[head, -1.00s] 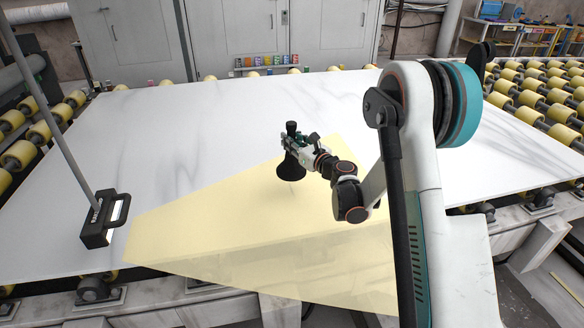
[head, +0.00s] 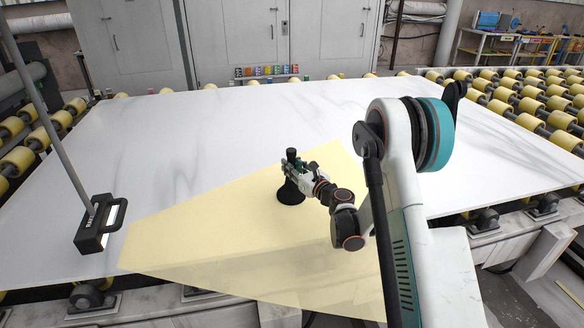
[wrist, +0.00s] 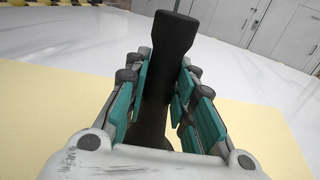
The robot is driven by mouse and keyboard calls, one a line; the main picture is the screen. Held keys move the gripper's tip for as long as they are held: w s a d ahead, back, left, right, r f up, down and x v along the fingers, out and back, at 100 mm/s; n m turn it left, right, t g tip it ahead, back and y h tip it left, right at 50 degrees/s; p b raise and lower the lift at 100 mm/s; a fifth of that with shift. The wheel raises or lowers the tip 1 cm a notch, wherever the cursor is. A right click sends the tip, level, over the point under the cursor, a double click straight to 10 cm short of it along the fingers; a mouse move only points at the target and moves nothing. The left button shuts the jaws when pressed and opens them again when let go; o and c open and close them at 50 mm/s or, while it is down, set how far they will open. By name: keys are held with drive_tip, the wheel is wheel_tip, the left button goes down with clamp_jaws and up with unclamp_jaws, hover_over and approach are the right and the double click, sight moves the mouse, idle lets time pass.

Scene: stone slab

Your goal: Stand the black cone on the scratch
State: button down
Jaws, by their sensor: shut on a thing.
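The black cone (head: 290,192) is upright, with its wide base down over the pale yellow sheet (head: 200,240) on the white slab (head: 190,130). My gripper (head: 292,170) is shut around its narrow upper part, with the knob top sticking out above the fingers. In the wrist view the black shaft (wrist: 160,85) runs between the teal finger pads (wrist: 155,100). Whether the base touches the sheet or hangs just above it, I cannot tell. I cannot make out a distinct scratch; the slab shows only soft grey veins.
A black-handled tool on a grey pole (head: 98,225) stands on the slab at left. Yellow rollers (head: 500,90) lie beyond the slab's right edge. Small coloured containers (head: 266,71) line the back by grey cabinets (head: 235,40). The slab's back middle is clear.

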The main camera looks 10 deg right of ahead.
drive_tip(key=shift+f, duration=0.2)
drive_tip(key=c, duration=1.4)
unclamp_jaws()
drive_tip(key=shift+o, duration=0.2)
drive_tip(key=shift+r, duration=0.1)
